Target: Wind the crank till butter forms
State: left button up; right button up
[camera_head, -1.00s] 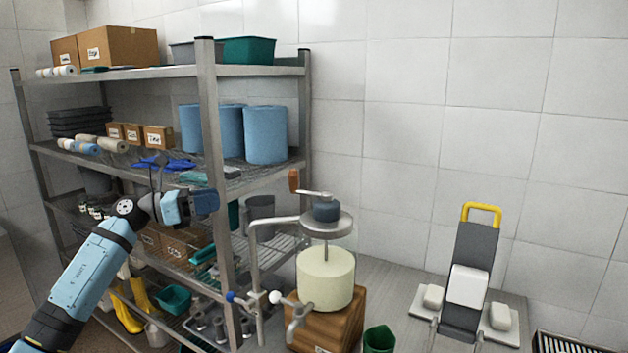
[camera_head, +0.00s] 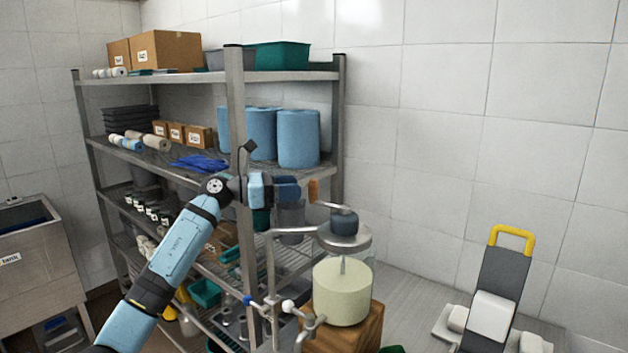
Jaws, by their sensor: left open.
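The churn's jar (camera_head: 343,292) holds a pale yellow mass and stands on a wooden block. A round metal lid (camera_head: 344,240) with a dark blue hub (camera_head: 344,222) sits on top. From the hub a thin metal crank arm (camera_head: 328,206) reaches left to an upright brown crank handle (camera_head: 313,190). My left gripper (camera_head: 297,190) is open, just left of the handle and level with it, pointing at it. I cannot tell whether its fingertips touch the handle. My right gripper is not in view.
A metal shelf rack (camera_head: 237,140) with rolls, boxes and tubs stands close behind my left arm. A bent metal pipe with taps (camera_head: 270,290) stands left of the jar. A grey device with a yellow handle (camera_head: 511,238) stands at right. A steel sink (camera_head: 35,255) is far left.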

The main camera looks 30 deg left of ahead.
aim_at(313, 199)
pick_arm(q)
jog(key=p+x, duration=0.1)
jog(key=x, duration=0.3)
jog(key=shift+w+d+r, duration=0.1)
jog(key=shift+r, duration=0.05)
jog(key=shift+w+d, duration=0.45)
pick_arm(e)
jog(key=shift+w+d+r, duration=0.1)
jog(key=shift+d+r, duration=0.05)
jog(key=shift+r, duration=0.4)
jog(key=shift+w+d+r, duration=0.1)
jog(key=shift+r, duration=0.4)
pick_arm(q)
jog(key=shift+c, duration=1)
grip_shut()
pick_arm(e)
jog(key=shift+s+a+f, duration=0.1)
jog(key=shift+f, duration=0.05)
